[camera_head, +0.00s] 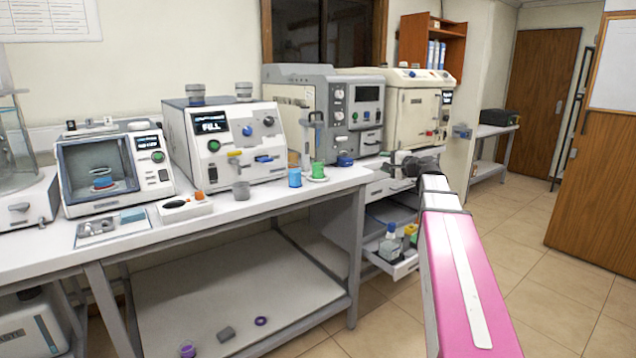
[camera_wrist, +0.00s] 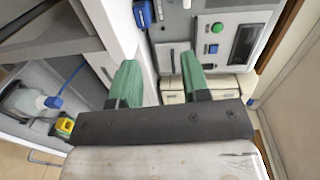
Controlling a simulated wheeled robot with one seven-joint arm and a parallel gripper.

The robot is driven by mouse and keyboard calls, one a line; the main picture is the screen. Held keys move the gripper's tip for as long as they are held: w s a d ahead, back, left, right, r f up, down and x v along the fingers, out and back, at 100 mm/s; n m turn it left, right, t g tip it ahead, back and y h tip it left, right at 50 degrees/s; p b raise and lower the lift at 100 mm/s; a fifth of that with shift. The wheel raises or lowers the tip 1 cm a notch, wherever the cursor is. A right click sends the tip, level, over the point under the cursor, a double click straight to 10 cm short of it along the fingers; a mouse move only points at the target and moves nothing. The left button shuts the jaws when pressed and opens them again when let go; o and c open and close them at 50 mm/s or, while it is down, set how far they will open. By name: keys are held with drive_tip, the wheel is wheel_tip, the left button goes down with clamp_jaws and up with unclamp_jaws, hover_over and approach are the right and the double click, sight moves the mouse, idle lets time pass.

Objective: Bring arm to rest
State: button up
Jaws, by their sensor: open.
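My gripper shows in the wrist view (camera_wrist: 160,82) with its two green fingers apart and nothing between them. In the head view my pink and white arm reaches up from the lower right, and its dark end (camera_head: 392,165) is by the right end of the bench, in front of the machines. The fingertips are hard to make out in the head view. The wrist view shows a machine front with a green button (camera_wrist: 214,50) beyond the fingers.
The white bench (camera_head: 262,203) carries several machines, a blue cup (camera_head: 295,177) and a green cup (camera_head: 317,170). An open drawer (camera_head: 399,268) with bottles lies below, left of my arm. The tiled floor (camera_head: 530,230) to the right is clear.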

drive_tip(key=s+a+f+n+g+h, duration=0.1)
drive_tip(key=s+a+f+n+g, duration=0.2)
drive_tip(key=f, duration=0.6)
drive_tip(key=s+a+f+n+g+h, duration=0.1)
drive_tip(key=s+a+f+g+h, duration=0.1)
drive_tip(key=s+f, duration=0.5)
drive_tip(key=s+a+f+n+g+h, duration=0.1)
drive_tip(key=s+a+f+g, duration=0.15)
drive_tip(key=f, duration=0.85)
drive_tip(key=s+d+f+n+g+h, duration=0.2)
drive_tip(key=s+f+n+g+h, duration=0.3)
drive_tip(key=s+f, duration=1)
drive_tip(key=shift+s+g+h, duration=0.45)
drive_tip(key=shift+g+h, duration=0.1)
drive_tip(key=shift+h, duration=0.05)
